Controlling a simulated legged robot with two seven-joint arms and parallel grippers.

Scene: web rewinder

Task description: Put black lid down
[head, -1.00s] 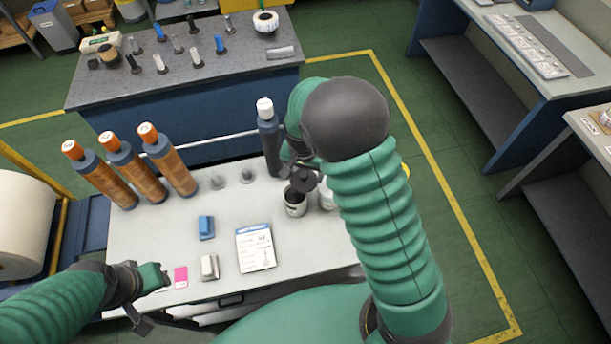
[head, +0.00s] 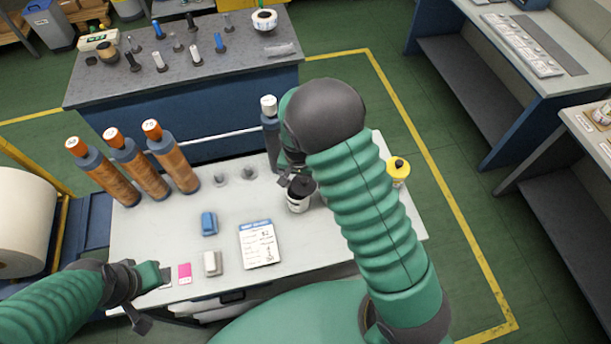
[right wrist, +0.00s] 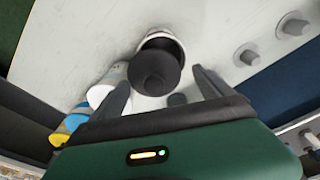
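The black lid (head: 302,186) is at the mouth of a white container (head: 299,203) on the light work table (head: 330,250). In the right wrist view the lid (right wrist: 157,72) looks tilted, with a dark gap between it and the far rim of the container (right wrist: 163,35). I cannot tell whether it is fully seated. My right gripper (head: 287,178) is beside the lid. Its fingers (right wrist: 162,70) stand apart on either side of the lid, with a gap visible at the right finger. My left gripper (head: 150,295) is low over the table's front left; its fingers are unclear.
A dark bottle with a white cap (head: 270,130) stands behind the container. A yellow container (head: 398,172) is to the right, partly beside my arm. A white one (right wrist: 108,88) stands close by. Several orange-brown bottles (head: 170,160) stand left. A printed sheet (head: 258,245) lies in front.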

